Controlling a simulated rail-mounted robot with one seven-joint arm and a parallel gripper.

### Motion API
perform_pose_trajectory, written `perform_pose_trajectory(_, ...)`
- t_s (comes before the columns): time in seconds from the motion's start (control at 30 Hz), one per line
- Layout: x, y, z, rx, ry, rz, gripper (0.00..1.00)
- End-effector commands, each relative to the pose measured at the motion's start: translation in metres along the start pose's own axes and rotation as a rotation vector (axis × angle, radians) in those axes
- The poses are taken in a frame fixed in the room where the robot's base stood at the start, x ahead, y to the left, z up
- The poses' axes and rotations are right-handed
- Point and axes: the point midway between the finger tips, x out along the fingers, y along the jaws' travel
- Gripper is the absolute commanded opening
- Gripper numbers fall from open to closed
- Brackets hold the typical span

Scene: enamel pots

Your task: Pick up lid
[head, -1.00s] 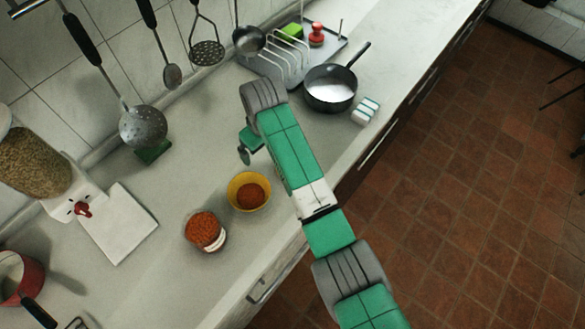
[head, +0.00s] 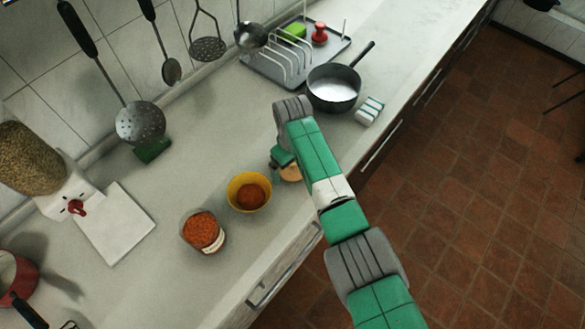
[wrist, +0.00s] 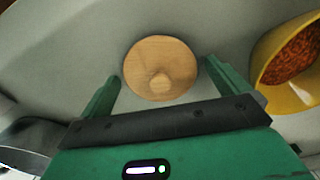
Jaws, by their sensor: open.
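A round, light wooden lid (wrist: 160,62) with a small knob lies on the counter. In the wrist view it is just beyond and between the two green fingers of my gripper (wrist: 160,88), which is open and empty. In the head view the lid (head: 291,173) shows partly beside my gripper (head: 280,160), with the rest hidden behind my arm. The fingertips look near the lid's sides, but I cannot tell how high they are above it.
A yellow bowl (head: 249,192) of orange-red food stands close to the lid. A jar (head: 204,232) with similar contents is further left. The counter's front edge is close.

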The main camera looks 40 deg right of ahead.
Motion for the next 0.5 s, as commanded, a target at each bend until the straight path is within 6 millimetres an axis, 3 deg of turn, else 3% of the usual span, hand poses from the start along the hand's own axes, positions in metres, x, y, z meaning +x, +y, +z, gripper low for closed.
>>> perform_pose_trajectory(0.17,-0.0002,0.0,-0.0003,0.0,0.001,0.0,1.0)
perform_pose_trajectory(0.4,-0.0003,-0.0001,-0.0002,0.0,0.001,0.0,0.58)
perform_pose_trajectory(0.5,-0.0004,0.0,-0.0002,0.0,0.001,0.0,0.58)
